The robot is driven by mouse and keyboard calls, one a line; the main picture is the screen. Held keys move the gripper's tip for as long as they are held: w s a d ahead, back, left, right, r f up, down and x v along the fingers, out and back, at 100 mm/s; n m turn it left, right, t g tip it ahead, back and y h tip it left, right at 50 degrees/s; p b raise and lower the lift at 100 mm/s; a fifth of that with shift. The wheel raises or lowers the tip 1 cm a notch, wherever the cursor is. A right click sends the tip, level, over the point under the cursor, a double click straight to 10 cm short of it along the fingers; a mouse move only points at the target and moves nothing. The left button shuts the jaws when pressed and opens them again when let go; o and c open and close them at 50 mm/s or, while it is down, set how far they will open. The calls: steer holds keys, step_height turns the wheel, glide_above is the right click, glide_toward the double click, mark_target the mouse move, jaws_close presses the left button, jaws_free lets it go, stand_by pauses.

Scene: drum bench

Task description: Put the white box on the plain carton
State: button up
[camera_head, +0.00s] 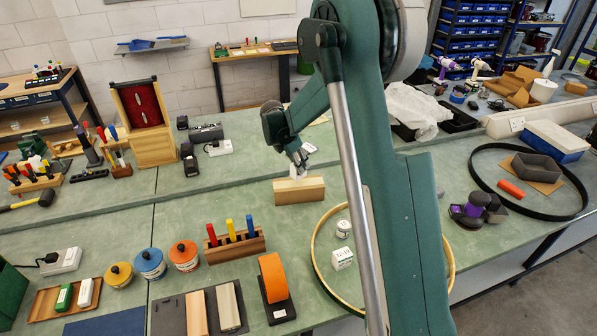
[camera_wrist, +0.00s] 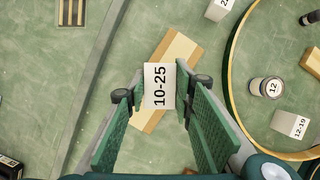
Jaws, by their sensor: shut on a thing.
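My gripper (camera_head: 300,160) is shut on a white box marked 10-25 (camera_wrist: 159,86), which sits between the two green fingers in the wrist view. In the head view the white box (camera_head: 295,172) shows small below the fingertips. A long plain tan block (camera_head: 300,191), which looks like the plain carton, lies on the green bench under it. The tan block (camera_wrist: 178,46) runs diagonally beneath the box in the wrist view, sticking out on both sides. I cannot tell whether the box touches its top.
A wooden hoop (camera_head: 314,254) to the right surrounds a white jar (camera_head: 343,229) and another white box (camera_head: 342,259). A rack with coloured handles (camera_head: 235,245) and an orange roll (camera_head: 273,278) stand in front. Bare bench lies left of the block.

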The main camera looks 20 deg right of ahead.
steer(key=shift+f, duration=1.8)
steer(key=shift+f, duration=0.15)
steer(key=o, duration=0.9)
steer(key=shift+r, duration=0.2)
steer(key=shift+v, duration=5.95)
steer(key=shift+s+a, duration=0.1)
